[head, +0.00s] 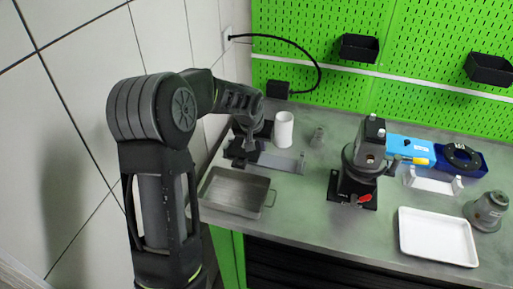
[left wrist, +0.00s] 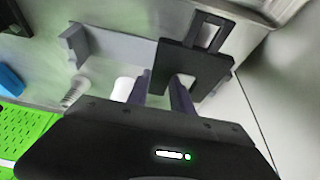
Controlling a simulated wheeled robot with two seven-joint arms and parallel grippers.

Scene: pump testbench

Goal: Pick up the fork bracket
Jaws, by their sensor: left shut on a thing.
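The fork bracket (left wrist: 203,66), a black plate with a slotted end, is at my left gripper's fingertips in the left wrist view. In the head view the bracket (head: 238,152) is a dark shape low over the left end of the bench, partly hidden by the gripper. My left gripper (head: 250,143) points down there, shut on the bracket. Its two fingers also show in the left wrist view (left wrist: 161,82). I cannot tell whether the bracket touches the surface below. My right gripper is in neither view.
A grey holder (head: 285,163) lies beside the bracket, with a white cylinder (head: 284,130) behind it. A metal tray (head: 234,192) is in front. A black stand with a red clamp (head: 361,165) and a white tray (head: 437,237) stand further right. A tiled wall (head: 85,80) bounds the left.

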